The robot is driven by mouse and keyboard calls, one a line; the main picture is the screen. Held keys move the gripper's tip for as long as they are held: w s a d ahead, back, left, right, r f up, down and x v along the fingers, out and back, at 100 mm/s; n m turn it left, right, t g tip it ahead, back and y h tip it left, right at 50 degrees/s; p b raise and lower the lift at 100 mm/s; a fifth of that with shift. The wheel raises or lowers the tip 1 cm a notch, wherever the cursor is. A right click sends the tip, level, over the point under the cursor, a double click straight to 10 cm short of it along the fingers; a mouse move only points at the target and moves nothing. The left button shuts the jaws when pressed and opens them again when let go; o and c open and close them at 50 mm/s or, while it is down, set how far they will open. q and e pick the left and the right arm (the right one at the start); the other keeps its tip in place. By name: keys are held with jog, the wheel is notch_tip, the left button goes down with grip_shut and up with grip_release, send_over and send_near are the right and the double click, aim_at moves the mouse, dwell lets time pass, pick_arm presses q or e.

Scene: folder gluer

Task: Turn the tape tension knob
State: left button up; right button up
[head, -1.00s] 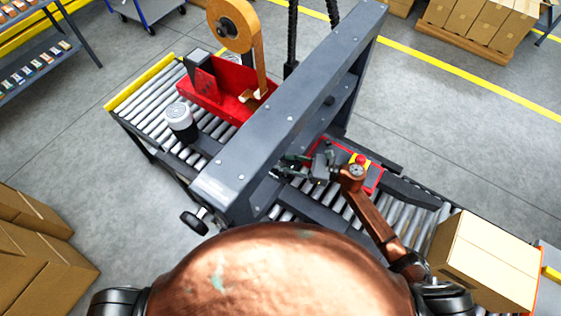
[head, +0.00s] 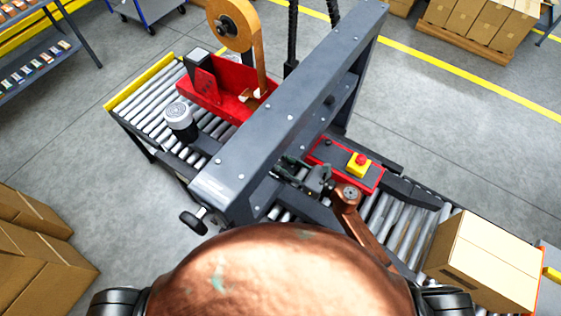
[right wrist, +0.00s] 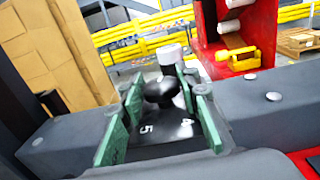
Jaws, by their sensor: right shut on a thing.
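The tape tension knob (right wrist: 163,91) shows in the right wrist view as a round black knob on a black dial plate with white numerals, a 5 (right wrist: 147,129) among them. My right gripper (right wrist: 163,108) has its green fingers on either side of the knob and is shut on it. In the head view my right gripper (head: 288,170) reaches in under the grey crossbeam, and the knob cannot be made out there. My left gripper is not in view.
The grey crossbeam (head: 290,110) spans the roller conveyor close to my right arm. A red panel with an emergency-stop button (head: 360,160) lies beside the arm. A carton (head: 485,260) sits on the rollers at right. The red tape head (head: 225,88) stands beyond the beam.

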jog(key=m+t+h+b, duration=0.1)
jog(key=m+t+h, duration=0.3)
jog(key=t, duration=0.1)
jog(key=shift+m+h, duration=0.4)
jog(key=shift+m+t+h+b, duration=0.35)
jog(key=shift+m+t+h, duration=0.5)
jog(key=shift+h, duration=0.6)
jog(key=shift+m+t+h+b, duration=0.3)
jog(key=shift+m+t+h, duration=0.25)
jog(key=shift+m+h, duration=0.7)
jog(key=shift+h, duration=0.5)
jog(key=o, duration=1.1)
jog(key=shift+o, duration=0.2)
jog(key=shift+s, duration=0.15)
jog(key=v, duration=1.1)
jog(key=shift+s, duration=0.4)
jog(key=shift+d, duration=0.1)
